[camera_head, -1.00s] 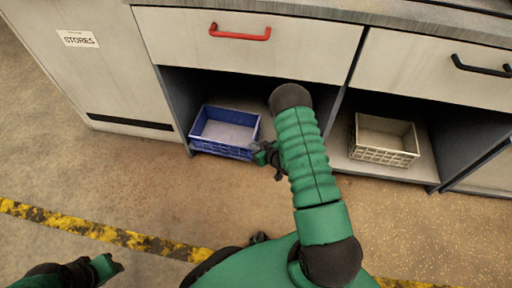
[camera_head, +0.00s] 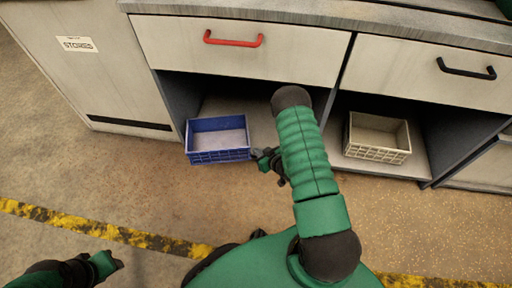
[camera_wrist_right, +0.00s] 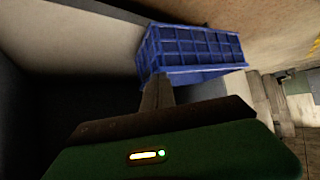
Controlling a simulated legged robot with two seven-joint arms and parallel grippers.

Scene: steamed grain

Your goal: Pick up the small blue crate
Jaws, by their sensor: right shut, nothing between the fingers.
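The small blue crate (camera_head: 219,156) sits at the front left of the open shelf under the red-handled drawer, its front overhanging the shelf's edge. It is empty and looks upright. My right gripper (camera_head: 266,158) is shut and empty, just to the right of the crate in the head view. In the right wrist view the crate (camera_wrist_right: 192,50) is beyond my right gripper's fingers (camera_wrist_right: 157,92); whether they touch its wall I cannot tell. My left gripper (camera_head: 107,264) is at the lower left, far from the crate; its fingers are too small to read.
A cream crate (camera_head: 376,138) stands in the right-hand compartment. A grey divider (camera_head: 326,112) separates the two compartments. A drawer with a red handle (camera_head: 233,41) is above the blue crate. The floor in front is clear, with a yellow-black stripe (camera_head: 100,230).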

